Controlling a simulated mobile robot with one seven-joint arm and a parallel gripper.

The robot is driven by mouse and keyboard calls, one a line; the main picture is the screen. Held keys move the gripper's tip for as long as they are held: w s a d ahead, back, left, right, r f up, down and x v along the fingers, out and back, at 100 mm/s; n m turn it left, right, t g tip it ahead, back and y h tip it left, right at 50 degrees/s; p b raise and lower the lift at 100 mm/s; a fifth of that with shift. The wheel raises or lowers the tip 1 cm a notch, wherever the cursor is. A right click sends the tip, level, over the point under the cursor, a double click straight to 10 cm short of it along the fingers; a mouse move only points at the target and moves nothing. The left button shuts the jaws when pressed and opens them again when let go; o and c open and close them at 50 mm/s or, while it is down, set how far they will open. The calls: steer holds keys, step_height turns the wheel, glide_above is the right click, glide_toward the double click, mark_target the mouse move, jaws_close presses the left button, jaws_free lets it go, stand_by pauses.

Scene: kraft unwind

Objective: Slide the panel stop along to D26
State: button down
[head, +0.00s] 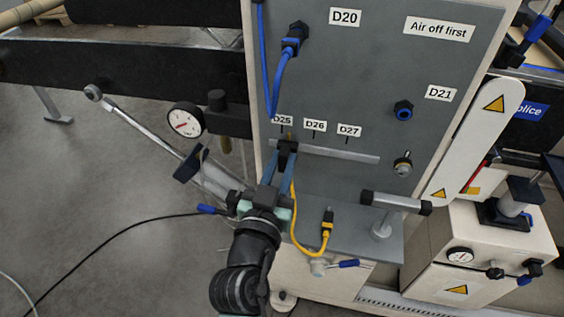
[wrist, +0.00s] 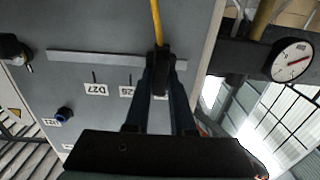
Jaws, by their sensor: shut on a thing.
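The panel stop (head: 288,147) is a small dark block near the left end of a pale horizontal rail (head: 340,155) on the grey panel. It stands by the D25 label (head: 282,120), left of the D26 label (head: 315,125) and the D27 label (head: 348,130). My gripper (head: 286,154) is shut on the stop from the front. The wrist view looks upside down: the fingers (wrist: 160,75) close on the stop at the rail (wrist: 100,58), with D27 (wrist: 96,90) to the left. My fingers partly hide the stop and the D26 label there.
A yellow cable (head: 294,215) hangs beside my gripper down to a connector on the lower ledge. A blue hose (head: 278,85) hangs above the rail. A gauge (head: 185,121) stands left of the panel. A knob (head: 402,165) sits past the rail's right end. The rail to the right is clear.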

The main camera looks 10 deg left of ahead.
stand_by(0.5)
steer(key=d+p, duration=0.3)
steer(key=d, duration=0.1)
steer(key=shift+d, duration=0.3)
steer(key=c, duration=0.8)
jaws_free()
steer(key=shift+o, duration=0.2)
